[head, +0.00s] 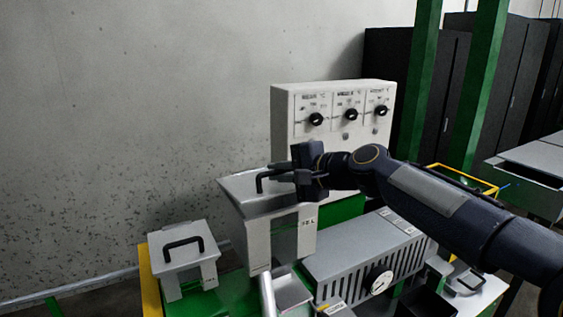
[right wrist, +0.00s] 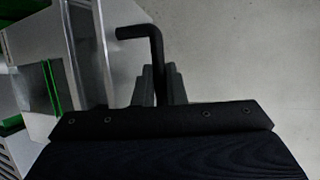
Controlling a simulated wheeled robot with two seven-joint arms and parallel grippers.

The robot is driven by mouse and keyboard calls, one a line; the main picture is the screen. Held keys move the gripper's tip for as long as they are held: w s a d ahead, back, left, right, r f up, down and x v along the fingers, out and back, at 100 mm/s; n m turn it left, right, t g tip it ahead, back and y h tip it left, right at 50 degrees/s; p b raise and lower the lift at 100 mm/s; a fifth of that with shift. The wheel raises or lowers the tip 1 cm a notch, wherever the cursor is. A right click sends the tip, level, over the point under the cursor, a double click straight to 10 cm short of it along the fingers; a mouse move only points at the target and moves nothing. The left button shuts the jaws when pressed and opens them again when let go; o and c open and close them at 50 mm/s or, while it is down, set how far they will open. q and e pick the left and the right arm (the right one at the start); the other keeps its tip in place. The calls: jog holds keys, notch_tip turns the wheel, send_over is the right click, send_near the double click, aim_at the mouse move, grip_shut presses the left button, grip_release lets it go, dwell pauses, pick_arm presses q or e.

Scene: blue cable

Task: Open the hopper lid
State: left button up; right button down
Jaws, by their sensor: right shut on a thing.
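The grey hopper (head: 257,243), a box with a label on its front, stands at the centre of the bench in the head view. Its lid (head: 240,188) is at the top; part is hidden behind my arm, and I cannot tell its exact angle. The lid's black bar handle (head: 262,179) sticks out to the left of my right gripper (head: 291,178). In the right wrist view the handle (right wrist: 152,38) runs down between the fingers of my right gripper (right wrist: 160,84), which is shut on it. My left gripper is not in view.
A white control box (head: 332,105) with three black knobs stands behind the hopper. A smaller lidded box (head: 182,247) is to the left. A slotted grey housing (head: 365,258) lies to the right, below my arm. Green posts (head: 480,80) stand behind.

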aim_at(271, 182)
jog(key=w+r+p, duration=0.1)
jog(key=r+p, duration=0.2)
jog(key=w+a+r+p, duration=0.1)
jog(key=r, duration=0.1)
jog(key=shift+w+p, duration=0.3)
jog(key=shift+w+a+r+p, duration=0.35)
jog(key=shift+w+r+p, duration=0.35)
jog(key=shift+w+p, duration=0.15)
jog(key=c, duration=1.8)
grip_release()
jog(key=shift+s, duration=0.1)
jog(key=shift+f, duration=0.1)
jog(key=shift+b+v, duration=1.2)
jog(key=shift+v, duration=2.75)
jog(key=shift+o, duration=0.4)
